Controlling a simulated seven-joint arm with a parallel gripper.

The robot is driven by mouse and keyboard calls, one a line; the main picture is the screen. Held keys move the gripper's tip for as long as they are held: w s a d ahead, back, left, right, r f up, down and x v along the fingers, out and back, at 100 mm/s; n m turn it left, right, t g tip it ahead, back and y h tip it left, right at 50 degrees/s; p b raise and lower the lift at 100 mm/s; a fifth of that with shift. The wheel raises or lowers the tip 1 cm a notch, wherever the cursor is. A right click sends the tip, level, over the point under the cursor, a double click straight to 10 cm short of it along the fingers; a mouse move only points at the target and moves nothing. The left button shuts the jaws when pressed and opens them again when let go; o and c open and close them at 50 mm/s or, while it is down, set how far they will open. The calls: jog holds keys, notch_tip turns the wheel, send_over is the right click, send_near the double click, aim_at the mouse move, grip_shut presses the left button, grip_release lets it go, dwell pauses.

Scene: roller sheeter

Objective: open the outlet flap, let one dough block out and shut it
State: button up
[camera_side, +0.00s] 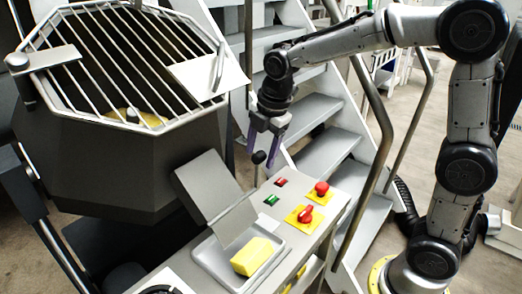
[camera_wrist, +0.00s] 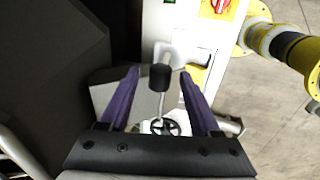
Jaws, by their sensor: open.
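My gripper (camera_side: 263,153) hangs above the machine's front with its two purple fingers apart. A lever with a black knob (camera_side: 259,157) stands at the fingertips. In the wrist view the knob (camera_wrist: 160,77) and its thin metal rod show between the open fingers, with gaps on both sides. A grey plate (camera_side: 204,183), which looks like the outlet flap or its cover, slopes beside the lever. Whether the outlet is open is not clear. A yellow dough block (camera_side: 257,256) lies in the light grey tray (camera_side: 215,262) below. More yellow dough (camera_side: 130,116) shows under the hopper grid.
The dark hopper (camera_side: 110,170) with its barred grid stands at the left. Right of the tray, the panel carries red switches (camera_side: 305,214) on yellow plates and small red and green buttons. Metal stairs (camera_side: 325,150) with handrails stand behind. A handwheel (camera_wrist: 165,127) shows in the wrist view.

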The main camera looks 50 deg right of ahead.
grip_shut()
jog(key=shift+r, duration=0.1)
dwell(1.2)
